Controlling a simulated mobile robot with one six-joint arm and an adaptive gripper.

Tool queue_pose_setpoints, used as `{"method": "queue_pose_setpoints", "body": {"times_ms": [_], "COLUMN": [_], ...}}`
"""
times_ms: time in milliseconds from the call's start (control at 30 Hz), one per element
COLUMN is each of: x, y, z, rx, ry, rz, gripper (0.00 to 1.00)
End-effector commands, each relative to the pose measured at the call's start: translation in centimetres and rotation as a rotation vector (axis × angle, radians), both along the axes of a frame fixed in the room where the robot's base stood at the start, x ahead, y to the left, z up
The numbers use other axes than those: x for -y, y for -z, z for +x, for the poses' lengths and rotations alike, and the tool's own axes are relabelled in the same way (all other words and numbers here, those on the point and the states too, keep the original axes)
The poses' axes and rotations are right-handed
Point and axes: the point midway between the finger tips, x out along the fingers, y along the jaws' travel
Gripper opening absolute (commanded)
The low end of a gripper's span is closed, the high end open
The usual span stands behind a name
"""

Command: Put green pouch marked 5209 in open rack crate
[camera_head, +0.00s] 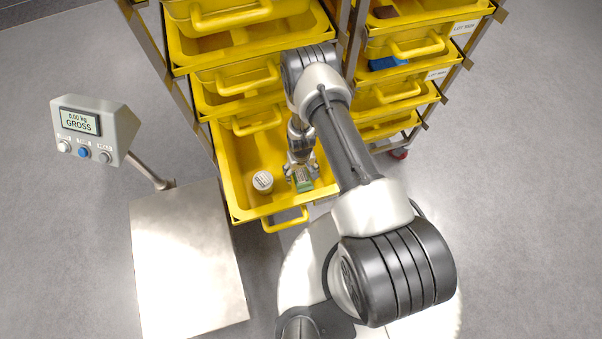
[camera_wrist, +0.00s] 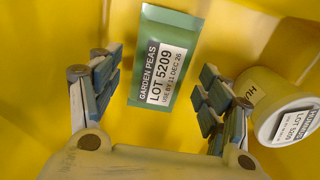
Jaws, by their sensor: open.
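The green pouch (camera_head: 304,184) lies in the pulled-out yellow rack crate (camera_head: 236,160), near its front right corner. In the wrist view the pouch (camera_wrist: 168,50) has a white label reading GARDEN PEAS, LOT 5209. My gripper (camera_head: 301,170) points down into this crate. In the wrist view its fingers (camera_wrist: 158,82) are spread and empty, with the pouch between and ahead of them. I cannot tell how far above the pouch the fingertips are.
A white tub (camera_head: 263,181), also marked LOT 5209 in the wrist view (camera_wrist: 288,115), stands left of the pouch. Other yellow crates (camera_head: 240,80) sit above. A scale with a bare platform (camera_head: 188,260) and a display reading 0.00 kg (camera_head: 80,122) stands at left.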

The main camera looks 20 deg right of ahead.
Motion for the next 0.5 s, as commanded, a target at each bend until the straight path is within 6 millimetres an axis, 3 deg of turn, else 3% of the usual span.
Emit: {"method": "queue_pose_setpoints", "body": {"times_ms": [33,200,500], "x": [0.0,0.0,0.0], "y": [-1.7,-5.5,-9.5], "z": [0.1,0.1,0.0], "rx": [0.002,0.002,0.001], "ry": [0.000,0.000,0.000], "rz": [0.000,0.000,0.000], "gripper": [0.71,0.71,0.71]}}
